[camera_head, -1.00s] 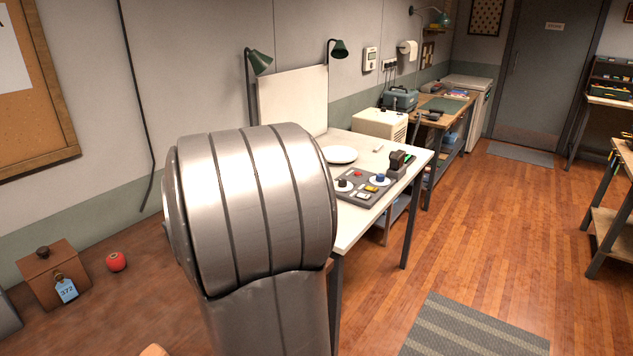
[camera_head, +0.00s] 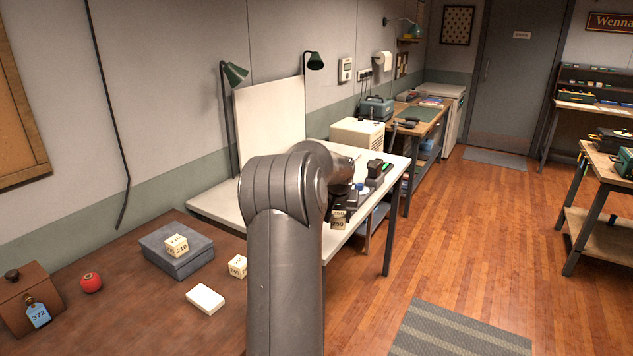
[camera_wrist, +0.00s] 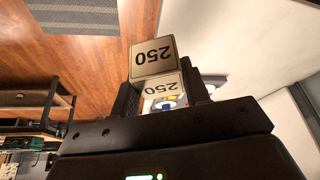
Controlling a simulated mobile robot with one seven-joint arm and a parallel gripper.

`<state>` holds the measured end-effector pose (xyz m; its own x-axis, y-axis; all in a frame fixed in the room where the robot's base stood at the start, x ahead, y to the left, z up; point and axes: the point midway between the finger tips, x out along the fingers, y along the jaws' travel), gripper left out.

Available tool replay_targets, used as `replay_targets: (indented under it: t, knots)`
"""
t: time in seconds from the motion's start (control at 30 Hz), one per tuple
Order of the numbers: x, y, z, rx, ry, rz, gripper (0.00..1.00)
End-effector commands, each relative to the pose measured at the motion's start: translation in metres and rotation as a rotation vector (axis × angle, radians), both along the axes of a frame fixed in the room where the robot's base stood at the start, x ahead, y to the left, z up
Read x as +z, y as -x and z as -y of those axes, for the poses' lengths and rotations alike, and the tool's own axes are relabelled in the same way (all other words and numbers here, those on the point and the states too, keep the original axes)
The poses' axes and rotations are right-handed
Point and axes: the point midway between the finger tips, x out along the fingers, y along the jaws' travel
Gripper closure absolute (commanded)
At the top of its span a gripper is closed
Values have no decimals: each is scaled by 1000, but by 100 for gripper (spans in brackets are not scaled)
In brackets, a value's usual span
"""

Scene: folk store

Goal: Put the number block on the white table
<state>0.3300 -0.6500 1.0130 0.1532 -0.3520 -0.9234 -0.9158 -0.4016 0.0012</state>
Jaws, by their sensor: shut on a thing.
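The number block (camera_wrist: 152,57) is a small cream cube marked 250. My gripper (camera_wrist: 168,93) is shut on the number block in the wrist view. In the head view the block (camera_head: 338,224) hangs in the air at the right edge of the white table (camera_head: 215,203), below my gripper (camera_head: 340,207), which is partly hidden by my arm. The white table's near part is bare to the left of my arm; its middle is hidden behind the arm. In the wrist view the white tabletop (camera_wrist: 245,45) lies to the right of the block.
A brown table (camera_head: 130,285) in front holds a grey box (camera_head: 165,260) with a cube (camera_head: 177,246) on it, another cube (camera_head: 237,266), a white block (camera_head: 205,299) and a red ball (camera_head: 91,283).

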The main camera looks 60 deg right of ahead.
Motion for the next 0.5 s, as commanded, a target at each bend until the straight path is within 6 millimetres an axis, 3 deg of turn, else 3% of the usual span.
replay_targets:
  t: [0.17,0.5]
  knots:
    - [-10,-9,6,-19,-2,0,80]
    - [-55,-84,2,-17,-2,-1,80]
